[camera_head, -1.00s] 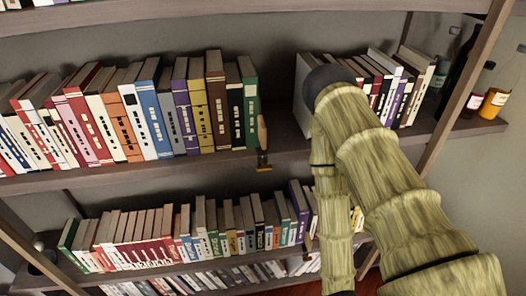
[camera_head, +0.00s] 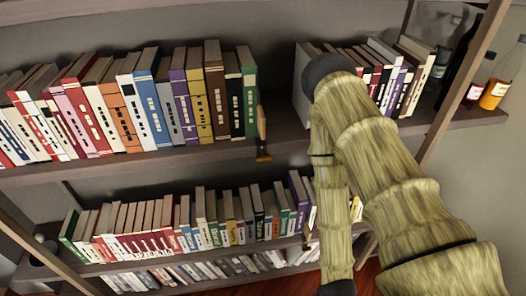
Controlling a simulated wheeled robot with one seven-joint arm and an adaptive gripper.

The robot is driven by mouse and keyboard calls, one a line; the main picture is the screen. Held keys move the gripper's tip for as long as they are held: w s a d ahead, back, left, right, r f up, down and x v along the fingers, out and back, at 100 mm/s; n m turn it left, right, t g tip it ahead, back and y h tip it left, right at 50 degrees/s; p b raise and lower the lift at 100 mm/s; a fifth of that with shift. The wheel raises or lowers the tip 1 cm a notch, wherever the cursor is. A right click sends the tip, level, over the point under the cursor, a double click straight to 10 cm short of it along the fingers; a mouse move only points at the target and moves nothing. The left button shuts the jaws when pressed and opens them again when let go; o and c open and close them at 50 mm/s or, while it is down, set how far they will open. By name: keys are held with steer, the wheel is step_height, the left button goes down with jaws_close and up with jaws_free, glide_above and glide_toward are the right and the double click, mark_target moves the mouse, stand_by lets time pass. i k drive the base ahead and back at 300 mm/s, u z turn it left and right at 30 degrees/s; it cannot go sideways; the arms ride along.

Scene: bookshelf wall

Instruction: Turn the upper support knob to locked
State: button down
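The upper support (camera_head: 262,128) is a thin upright wooden piece beside the green book at the right end of the upper row. At its foot, on the shelf's front edge, is a small dark and brass-coloured fitting, which looks like the upper support knob (camera_head: 263,156). It is too small to tell how the knob is turned. A similar lower support (camera_head: 306,236) stands at the right end of the lower row, partly by my arm. My arm fills the right of the view, its forearm pointing down. My gripper is out of view.
Books line the upper shelf (camera_head: 200,158) on both sides of a gap right of the upper support. A white book or panel (camera_head: 302,85) edges the right group. Bottles, including an orange one (camera_head: 494,94), stand at far right. The lower shelf (camera_head: 130,262) is full of books.

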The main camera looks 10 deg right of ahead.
mark_target(262, 157)
steer(key=z, duration=2.25)
steer(key=k, duration=0.35)
steer(key=u, duration=1.1)
